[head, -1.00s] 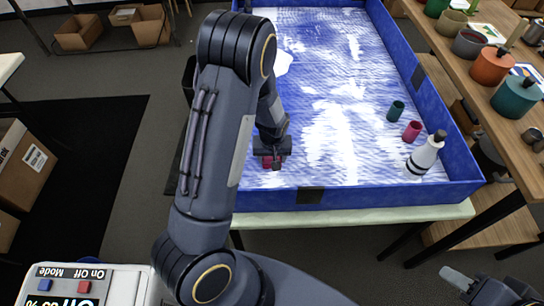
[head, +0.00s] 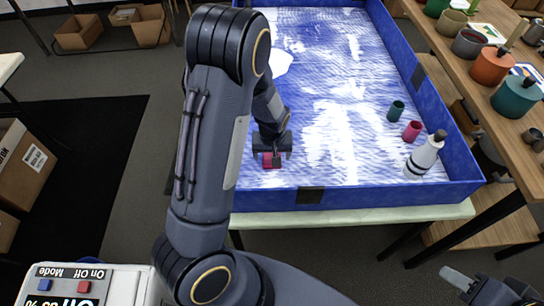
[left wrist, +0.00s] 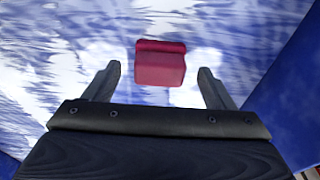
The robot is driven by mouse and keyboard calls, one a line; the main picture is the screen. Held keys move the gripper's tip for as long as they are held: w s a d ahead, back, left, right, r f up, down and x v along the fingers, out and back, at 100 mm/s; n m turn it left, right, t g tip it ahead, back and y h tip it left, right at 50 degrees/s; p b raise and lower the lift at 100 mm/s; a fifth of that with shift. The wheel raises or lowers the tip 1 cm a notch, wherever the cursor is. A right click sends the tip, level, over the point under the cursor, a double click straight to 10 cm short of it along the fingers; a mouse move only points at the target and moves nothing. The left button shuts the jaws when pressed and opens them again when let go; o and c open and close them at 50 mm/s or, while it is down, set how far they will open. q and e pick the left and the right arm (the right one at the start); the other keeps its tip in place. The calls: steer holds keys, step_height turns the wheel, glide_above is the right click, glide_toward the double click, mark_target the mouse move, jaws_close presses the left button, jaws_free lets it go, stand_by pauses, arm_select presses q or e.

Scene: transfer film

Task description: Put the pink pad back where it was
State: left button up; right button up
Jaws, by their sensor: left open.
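The pink pad (head: 267,162), a small crimson block, lies on the blue-and-white floor of the tray at its near left. In the left wrist view the pad (left wrist: 160,66) sits ahead of and between the fingers, with clear space on both sides. My left gripper (head: 272,156) is open and empty over the pad, and its fingers do not touch the pad's sides. In the head view my left gripper partly hides the pad. My right gripper (head: 457,278) is at the lower right corner, away from the tray; its jaw opening is unclear.
The tray has blue walls (head: 400,196). A green cup (head: 396,111), a pink cup (head: 412,131) and a white dark-capped bottle (head: 424,156) stand at its right. A white piece (head: 281,62) lies at the far left. The tray's middle is clear. A wooden shelf with pots stands at right.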

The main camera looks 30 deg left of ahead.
arm_select(q)
step_height(320, 180, up, 8)
steer(key=s+r, duration=0.1)
steer(key=s+d+r+m+t+h, duration=0.2)
steer(key=s+d+r, duration=0.1)
steer(key=s+r, duration=0.4)
steer(key=s+d+r+m+t+h, duration=0.2)
steer(key=s+d+r, duration=0.2)
steer(key=s, duration=0.9)
steer(key=shift+s+r+m+h, duration=0.2)
steer(key=shift+r+m+h, duration=0.15)
steer(key=shift+r, duration=1)
